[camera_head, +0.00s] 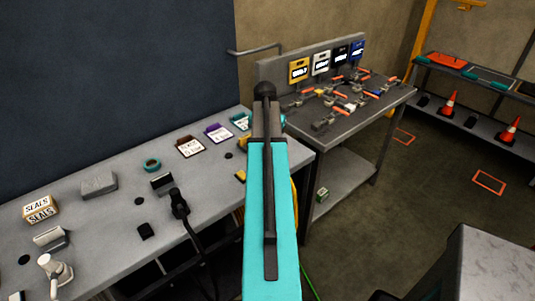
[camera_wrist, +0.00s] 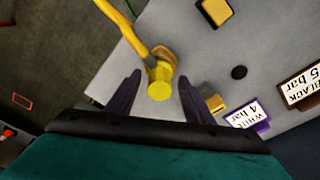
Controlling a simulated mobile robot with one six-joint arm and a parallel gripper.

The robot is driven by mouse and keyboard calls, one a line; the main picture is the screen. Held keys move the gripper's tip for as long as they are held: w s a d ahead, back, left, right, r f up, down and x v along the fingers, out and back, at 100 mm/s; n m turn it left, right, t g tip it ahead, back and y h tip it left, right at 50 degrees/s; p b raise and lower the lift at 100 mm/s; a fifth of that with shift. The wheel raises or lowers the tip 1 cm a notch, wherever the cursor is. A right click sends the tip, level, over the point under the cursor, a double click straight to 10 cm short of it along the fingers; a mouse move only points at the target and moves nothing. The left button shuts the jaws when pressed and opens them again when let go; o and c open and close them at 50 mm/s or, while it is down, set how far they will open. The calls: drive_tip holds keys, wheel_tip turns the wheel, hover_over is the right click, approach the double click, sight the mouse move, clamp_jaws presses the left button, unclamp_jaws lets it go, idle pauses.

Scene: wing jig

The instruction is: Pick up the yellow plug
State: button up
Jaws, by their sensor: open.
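The yellow plug (camera_wrist: 159,84) shows in the wrist view as a short round yellow body with a yellow cable (camera_wrist: 125,27) running up and left from it. My gripper (camera_wrist: 160,78) is open, with one dark finger on each side of the plug. Gaps show between the plug and both fingers. An orange-yellow piece (camera_wrist: 165,54) sits against the plug's far side; I cannot tell how they join. In the head view my teal arm hides the plug and the fingers, and part of a yellow cable (camera_head: 294,200) shows beside the arm.
A grey bench (camera_head: 105,225) carries seals boxes (camera_head: 39,209), a black connector (camera_head: 179,203) on a cable, and brown (camera_head: 190,147) and purple (camera_head: 218,133) tags. Yellow blocks (camera_wrist: 215,12) lie near the plug. A second table (camera_head: 345,122) with clamps stands behind. Floor is open to the right.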

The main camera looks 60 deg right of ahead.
idle(0.4)
drive_tip(key=c, duration=1.1)
drive_tip(key=shift+r, duration=0.15)
drive_tip(key=shift+r+b, duration=0.85)
drive_tip(key=shift+r, duration=0.55)
drive_tip(key=shift+s+r, duration=0.1)
drive_tip(key=shift+r, duration=0.15)
drive_tip(key=s+a+b, duration=0.1)
drive_tip(key=s+a, duration=0.2)
drive_tip(key=s, duration=0.1)
drive_tip(key=s+a+r+b, duration=0.1)
drive_tip(key=s+a+b, duration=0.1)
drive_tip(key=s+a, duration=0.1)
drive_tip(key=s+a+b, duration=0.1)
drive_tip(key=s+a, duration=0.2)
drive_tip(key=s, duration=0.2)
drive_tip(key=shift+s+a+r, duration=0.25)
drive_tip(key=shift+a, duration=0.1)
drive_tip(key=shift+r, duration=0.2)
drive_tip(key=shift+r+p, duration=1.25)
drive_tip(key=shift+p, duration=0.15)
